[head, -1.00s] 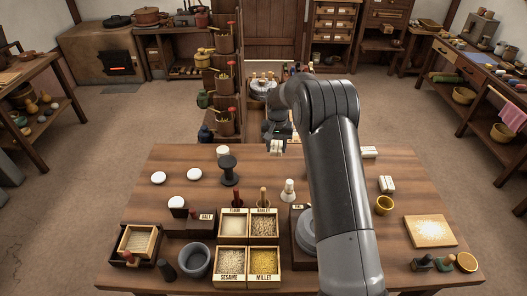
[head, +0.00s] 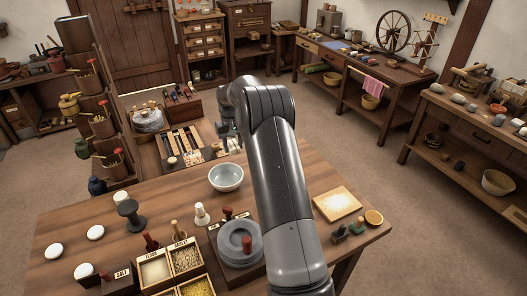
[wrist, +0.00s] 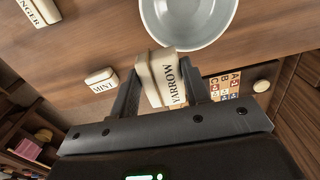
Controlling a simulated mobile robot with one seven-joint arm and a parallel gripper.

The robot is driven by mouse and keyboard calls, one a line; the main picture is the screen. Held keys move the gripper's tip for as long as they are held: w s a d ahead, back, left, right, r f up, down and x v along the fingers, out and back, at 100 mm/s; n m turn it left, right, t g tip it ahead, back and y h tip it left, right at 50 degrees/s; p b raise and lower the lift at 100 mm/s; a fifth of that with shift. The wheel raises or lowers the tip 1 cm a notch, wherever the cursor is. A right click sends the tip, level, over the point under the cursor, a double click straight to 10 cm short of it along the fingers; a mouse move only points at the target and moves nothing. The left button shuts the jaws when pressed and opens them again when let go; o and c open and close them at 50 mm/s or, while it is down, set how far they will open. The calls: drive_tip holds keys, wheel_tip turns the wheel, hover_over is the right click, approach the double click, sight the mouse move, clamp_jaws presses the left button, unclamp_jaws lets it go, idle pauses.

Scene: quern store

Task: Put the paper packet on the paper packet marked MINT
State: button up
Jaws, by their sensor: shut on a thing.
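My gripper (wrist: 161,76) is shut on a cream paper packet marked YARROW (wrist: 158,66), which stands between the two fingers in the wrist view. The paper packet marked MINT (wrist: 101,80) lies on the wooden table to the left of the held packet, apart from it, with its top clear. In the head view my arm reaches over the table's far side. It hides part of the table, and I cannot make out the MINT packet there.
A pale bowl (head: 226,177) stands on the table; in the wrist view it (wrist: 187,18) is close to the held packet. A packet marked GINGER (wrist: 40,12) lies at upper left.

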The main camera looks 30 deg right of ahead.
drive_tip(key=s+d+r, duration=0.1)
drive_tip(key=s+d, duration=0.1)
drive_tip(key=d, duration=1)
drive_tip(key=s+d+r, duration=0.1)
drive_tip(key=s+d, duration=0.1)
drive_tip(key=d, duration=0.9)
drive_tip(key=shift+n, duration=0.3)
drive_tip(key=w+a+f, duration=0.2)
drive_tip(key=w, duration=0.1)
drive_tip(key=w+a+f, duration=0.4)
drive_tip(key=w+f, duration=0.1)
drive_tip(key=shift+w+a+f, duration=0.1)
drive_tip(key=shift+w+a, duration=0.15)
drive_tip(key=shift+w, duration=0.05)
drive_tip(key=shift+f, duration=1.95)
drive_tip(key=shift+f, duration=0.15)
drive_tip(key=o, duration=0.9)
drive_tip(key=shift+o, duration=0.2)
